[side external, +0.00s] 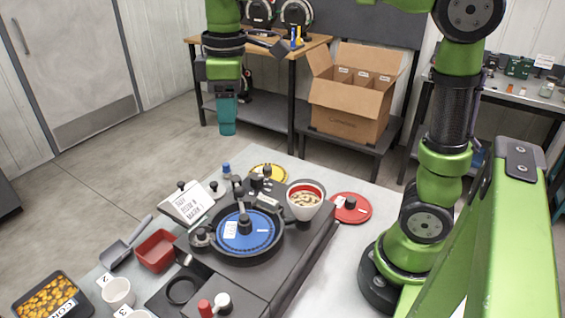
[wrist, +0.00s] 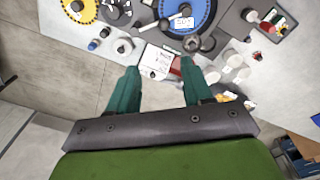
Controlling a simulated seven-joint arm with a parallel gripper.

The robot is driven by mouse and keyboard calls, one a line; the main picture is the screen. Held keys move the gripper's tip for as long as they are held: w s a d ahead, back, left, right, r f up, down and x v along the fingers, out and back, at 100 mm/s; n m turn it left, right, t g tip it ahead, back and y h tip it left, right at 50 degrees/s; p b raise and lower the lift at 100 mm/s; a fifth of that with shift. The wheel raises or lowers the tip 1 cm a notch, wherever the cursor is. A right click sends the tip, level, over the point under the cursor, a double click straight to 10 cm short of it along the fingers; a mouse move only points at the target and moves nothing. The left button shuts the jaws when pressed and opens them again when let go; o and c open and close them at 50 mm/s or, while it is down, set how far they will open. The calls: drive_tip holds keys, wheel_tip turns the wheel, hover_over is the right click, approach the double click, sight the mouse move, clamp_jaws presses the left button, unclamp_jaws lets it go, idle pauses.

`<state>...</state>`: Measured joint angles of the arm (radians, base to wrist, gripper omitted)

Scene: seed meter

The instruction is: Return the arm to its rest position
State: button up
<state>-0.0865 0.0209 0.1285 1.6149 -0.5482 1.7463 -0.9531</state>
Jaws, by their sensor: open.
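My gripper (side external: 228,128) hangs high in the side external view, above and behind the work table, pointing down with nothing below it but floor. In the wrist view my gripper (wrist: 156,88) shows two teal fingers spread apart, with nothing between them. The seed meter (side external: 290,248) stands on the table with a blue seed disc (side external: 248,232) in its round housing. The disc also shows at the top of the wrist view (wrist: 196,8). My gripper is well clear of the meter and touches nothing.
On the table (side external: 335,285) are a bowl of seeds (side external: 305,200), a red disc (side external: 351,208), a yellow disc (side external: 268,173), a red tray (side external: 155,250), a scoop (side external: 115,254) and a corn tray (side external: 50,298). A cardboard box (side external: 350,108) stands behind. The air around my gripper is free.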

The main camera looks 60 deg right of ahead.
drive_tip(key=s+d+f+m+t+y, duration=0.1)
drive_tip(key=s+d+f+m+t, duration=0.1)
drive_tip(key=s+m, duration=0.3)
drive_tip(key=s+d+f+m+t+y, duration=0.1)
drive_tip(key=s+d+f+m+t, duration=0.1)
drive_tip(key=s+m, duration=0.4)
drive_tip(key=f+t, duration=0.1)
drive_tip(key=t, duration=0.1)
drive_tip(key=shift+s+f+t, duration=0.15)
drive_tip(key=shift+f+t, duration=0.15)
drive_tip(key=shift+f, duration=0.1)
idle(0.5)
